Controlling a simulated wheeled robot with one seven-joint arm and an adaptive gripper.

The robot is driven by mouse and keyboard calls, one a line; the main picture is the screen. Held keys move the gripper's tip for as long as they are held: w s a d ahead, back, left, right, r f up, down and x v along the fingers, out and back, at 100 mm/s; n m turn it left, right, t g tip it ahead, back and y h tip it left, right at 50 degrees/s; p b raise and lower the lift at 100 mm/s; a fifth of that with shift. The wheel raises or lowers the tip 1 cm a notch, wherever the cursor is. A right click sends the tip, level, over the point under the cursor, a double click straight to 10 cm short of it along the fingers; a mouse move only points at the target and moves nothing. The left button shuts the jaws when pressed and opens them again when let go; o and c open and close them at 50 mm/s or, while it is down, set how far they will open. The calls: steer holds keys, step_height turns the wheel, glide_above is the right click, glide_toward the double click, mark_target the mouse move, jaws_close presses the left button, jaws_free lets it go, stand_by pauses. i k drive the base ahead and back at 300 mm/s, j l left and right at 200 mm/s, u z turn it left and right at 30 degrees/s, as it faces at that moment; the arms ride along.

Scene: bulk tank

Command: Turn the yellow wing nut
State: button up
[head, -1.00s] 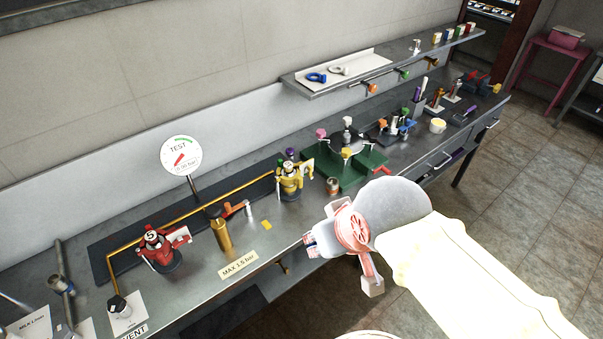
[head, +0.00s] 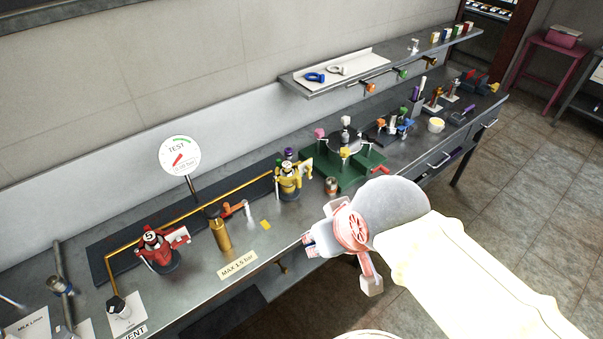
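The yellow wing nut (head: 345,153) is a small yellow piece at the front of a round dark lid (head: 345,142) on a green base (head: 335,170), on the bench in the head view. Pink (head: 320,133), grey-white and orange tops stand around the same lid. My gripper (head: 318,243) is in front of the bench edge, below and to the left of the wing nut in the picture, apart from it. I see it from behind and the side. Its fingertips are not clear, so I cannot tell whether it is open. I see nothing held in it.
A wall shelf (head: 335,80) hangs above and behind.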

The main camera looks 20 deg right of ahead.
mark_target(307, 170)
steer(key=j+z, duration=0.2)
steer(key=z, duration=0.25)
steer(key=j+z, duration=0.2)
steer(key=z, duration=0.2)
steer(key=j+z, duration=0.2)
steer(key=z, duration=0.25)
steer(key=i, duration=0.05)
